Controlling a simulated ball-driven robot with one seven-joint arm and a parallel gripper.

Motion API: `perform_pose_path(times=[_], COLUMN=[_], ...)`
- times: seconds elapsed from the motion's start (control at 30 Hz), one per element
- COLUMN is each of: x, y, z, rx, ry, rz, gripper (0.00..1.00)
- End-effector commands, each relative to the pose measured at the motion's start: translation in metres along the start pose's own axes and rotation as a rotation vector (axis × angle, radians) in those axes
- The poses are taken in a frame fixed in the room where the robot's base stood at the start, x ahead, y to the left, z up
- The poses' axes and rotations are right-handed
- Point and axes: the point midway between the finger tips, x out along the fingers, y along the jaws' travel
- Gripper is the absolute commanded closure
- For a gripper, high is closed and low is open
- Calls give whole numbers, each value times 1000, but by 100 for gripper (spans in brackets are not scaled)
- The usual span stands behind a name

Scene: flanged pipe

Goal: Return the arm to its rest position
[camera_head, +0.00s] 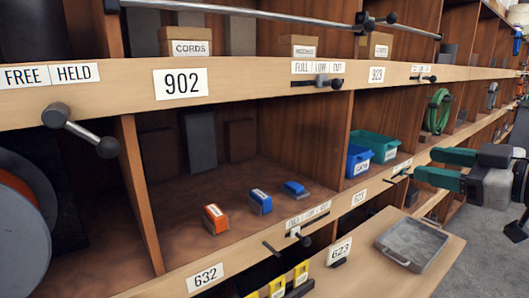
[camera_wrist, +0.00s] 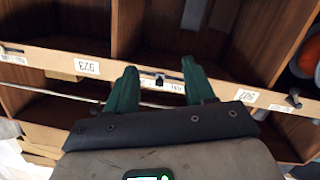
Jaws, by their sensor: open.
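My gripper (camera_head: 427,164) shows at the right side of the head view, with two green fingers pointing left toward the shelving. The fingers are spread apart with nothing between them. In the wrist view, my gripper (camera_wrist: 159,68) also shows open and empty, with the shelf front beyond its fingertips. That view shows the shelf labels upside down. Most of my arm is out of view on the right.
A wooden shelf rack (camera_head: 325,82) runs along the left and middle. A blue bin (camera_head: 358,160) and a teal bin (camera_head: 374,146) sit in a bay left of my gripper. A grey tray (camera_head: 412,243) lies on a ledge below it. Floor (camera_head: 490,255) is clear at right.

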Motion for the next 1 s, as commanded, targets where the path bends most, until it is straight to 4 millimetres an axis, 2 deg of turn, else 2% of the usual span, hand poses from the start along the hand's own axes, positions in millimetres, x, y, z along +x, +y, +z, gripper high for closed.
perform_pose_path(times=[0.03, 0.17, 0.23, 0.37, 0.4, 0.47, 0.57, 0.7, 0.83, 0.9, 1.0], x=[4, 13, 17, 14, 10, 3, -17, -58, -108, -136, -170], y=[-9, -33, -54, -104, -121, -147, -192, -256, -311, -336, -362], z=[18, 69, 105, 180, 202, 233, 282, 339, 380, 396, 410], rx=[34, 139, 209, 353, 395, 453, 542, 643, 708, 730, 745], ry=[-31, -126, -198, -366, -420, -502, -646, -851, -1045, -1139, -1249], rz=[-4, -6, -7, -3, 0, 6, 21, 53, 93, 119, 152], gripper=[46, 46, 46, 46, 46, 46, 46, 46, 46, 46, 46])
